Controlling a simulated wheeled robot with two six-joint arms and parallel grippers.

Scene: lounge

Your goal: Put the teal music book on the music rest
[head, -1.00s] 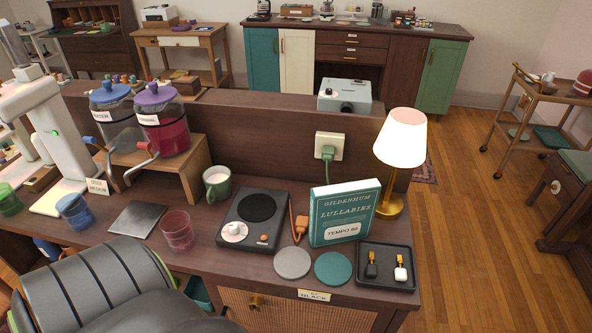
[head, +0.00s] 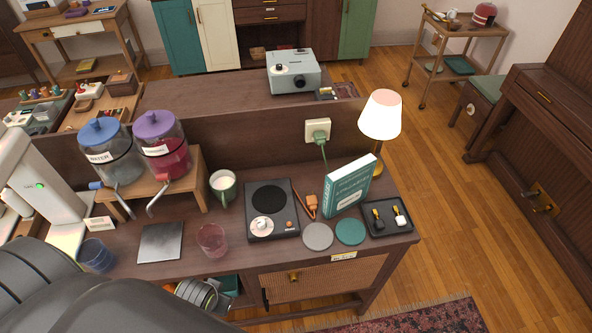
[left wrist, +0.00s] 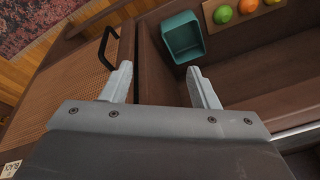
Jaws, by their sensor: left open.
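The teal music book (head: 349,187) stands upright on the dark wooden desk in the head view, its titled cover turned partly to the right. It is in front of the lamp, behind the teal coaster. My left gripper (left wrist: 159,78) is open and empty in the left wrist view, its fingers apart over the front of a wooden cabinet. No book shows in that view, and the left fingers do not show in the head view. My right gripper is not in view. I cannot make out a music rest; dark upright wooden furniture (head: 535,110) stands at the right.
Around the book stand a lit lamp (head: 380,115), a black tray (head: 388,216), a teal coaster (head: 350,231) and a hot plate (head: 271,210). A teal bin (left wrist: 183,38) sits in the cabinet by a rattan front (left wrist: 75,75). Wooden floor (head: 450,215) is clear right of the desk.

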